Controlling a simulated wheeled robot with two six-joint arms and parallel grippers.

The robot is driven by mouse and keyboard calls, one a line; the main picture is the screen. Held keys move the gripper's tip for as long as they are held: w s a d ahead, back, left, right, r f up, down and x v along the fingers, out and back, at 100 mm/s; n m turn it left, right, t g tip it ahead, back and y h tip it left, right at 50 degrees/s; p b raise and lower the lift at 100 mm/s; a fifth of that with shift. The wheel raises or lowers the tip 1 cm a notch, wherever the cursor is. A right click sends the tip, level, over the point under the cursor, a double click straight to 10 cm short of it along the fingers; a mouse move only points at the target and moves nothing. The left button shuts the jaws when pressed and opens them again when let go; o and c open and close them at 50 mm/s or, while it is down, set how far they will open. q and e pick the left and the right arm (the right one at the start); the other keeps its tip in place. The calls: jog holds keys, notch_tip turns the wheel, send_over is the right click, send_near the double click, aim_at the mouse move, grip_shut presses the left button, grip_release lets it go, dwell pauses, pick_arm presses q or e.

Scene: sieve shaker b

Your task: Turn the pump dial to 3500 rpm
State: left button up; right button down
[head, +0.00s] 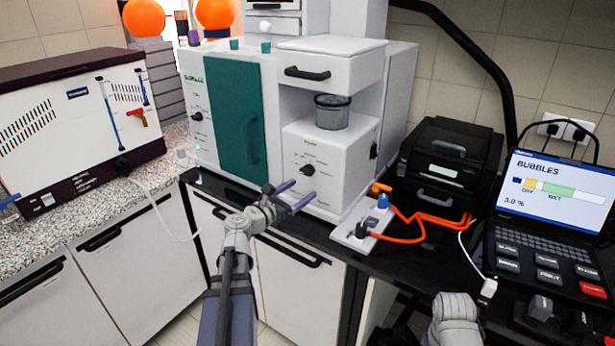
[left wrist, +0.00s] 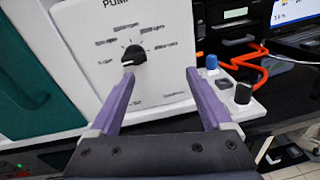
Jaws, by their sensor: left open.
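The pump dial (head: 307,170) is a black knob on the front of the white pump unit (head: 340,185). In the left wrist view the dial (left wrist: 134,56) shows under the word PUMP, with several speed labels around it, too blurred to read. A pale mark on the knob seems to face lower left. My left gripper (head: 302,192) is open and empty, below and in front of the dial. In the left wrist view, the purple fingers (left wrist: 160,73) point at the panel, with the dial nearer the left fingertip and apart from it.
A teal door (head: 236,115) is left of the pump. A glass jar (head: 333,112) stands above it. A white power strip (head: 362,222) with orange cables lies to the right, before a black printer (head: 450,160) and a laptop (head: 555,195). The space before the counter is free.

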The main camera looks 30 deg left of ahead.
aim_at(304, 172)
pick_arm(q)
jog(key=shift+w+a+r+n+t+y, duration=0.2)
jog(key=shift+w+a+n, duration=0.25)
jog(key=shift+w, duration=0.8)
jog(key=shift+w+a+r+n+t+y, duration=0.15)
jog(key=shift+w+a+n, duration=0.3)
jog(key=shift+w, duration=0.75)
jog(key=shift+w+a+r+n+t+y, duration=0.1)
jog(key=shift+w+a+n+y, duration=0.35)
jog(key=shift+w, duration=0.8)
jog(key=shift+a, duration=0.1)
grip_shut()
